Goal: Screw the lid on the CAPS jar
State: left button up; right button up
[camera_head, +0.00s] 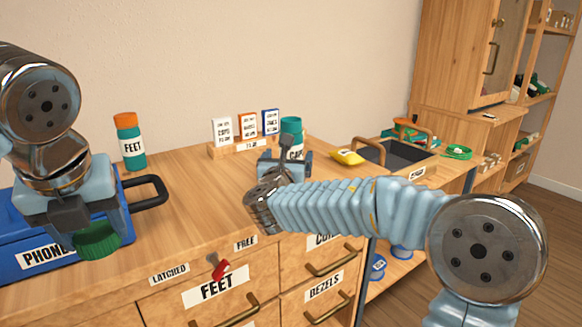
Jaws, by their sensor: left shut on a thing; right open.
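The CAPS jar (291,125) is teal with a white label, standing upright on the wooden counter near its middle. Its lower part is hidden behind my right gripper. My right gripper (286,158) is open and right in front of the jar; I cannot tell whether its fingers are around it or touching it. A green ridged lid (98,242) is in my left gripper (90,217), which is shut on it. The lid is at the left, in front of the blue PHONE box and well apart from the jar.
A FEET jar (129,142) with an orange lid stands at the back left. The blue PHONE box (35,280) is at the left. A card rack (250,147), a yellow packet (347,157) and a dark tray (405,158) stand along the back. The counter's middle left is clear.

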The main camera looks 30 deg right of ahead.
pick_arm(q)
jog(key=shift+r+p, duration=0.75)
pick_arm(e)
jog(key=x, duration=0.2)
jog(key=r+x, duration=0.1)
jog(key=x, duration=0.1)
jog(key=shift+w+d, duration=0.4)
jog(key=shift+w, duration=0.05)
jog(key=c, duration=1.7)
jog(key=shift+o, duration=0.2)
pick_arm(q)
jog(key=shift+r, duration=0.1)
pick_arm(e)
jog(key=shift+r, duration=0.15)
